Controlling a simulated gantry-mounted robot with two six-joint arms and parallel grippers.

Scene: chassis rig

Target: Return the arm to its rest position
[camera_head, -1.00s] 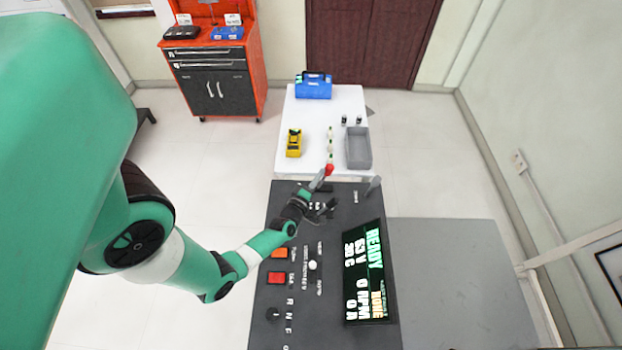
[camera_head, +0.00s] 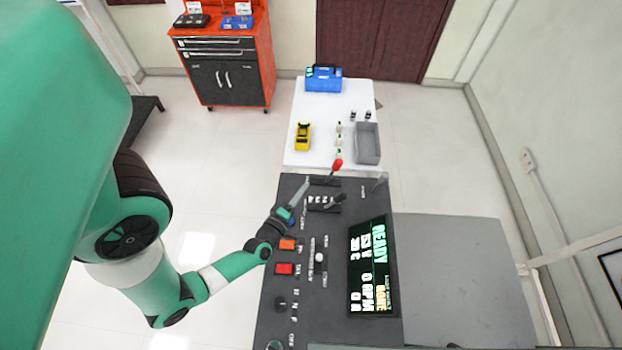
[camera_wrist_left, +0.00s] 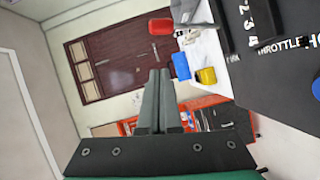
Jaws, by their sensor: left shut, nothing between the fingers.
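My left arm (camera_head: 228,270) comes in from the left in the head view, green with white and black joints. Its gripper (camera_head: 302,190) is over the upper left part of the dark control panel (camera_head: 330,290), below and left of a red knob (camera_head: 338,164). In the left wrist view the gripper (camera_wrist_left: 159,75) has its two grey fingers together with nothing between them. The red knob (camera_wrist_left: 161,26) shows there above and apart from the fingertips. My right gripper is in neither view.
The panel has an orange button (camera_head: 288,244), a red button (camera_head: 285,268) and a lit display (camera_head: 368,270). Beyond it a white table (camera_head: 305,163) holds a blue box (camera_head: 323,80), a yellow item (camera_head: 303,137) and a grey bin (camera_head: 367,143). A red tool cabinet (camera_head: 226,80) stands behind.

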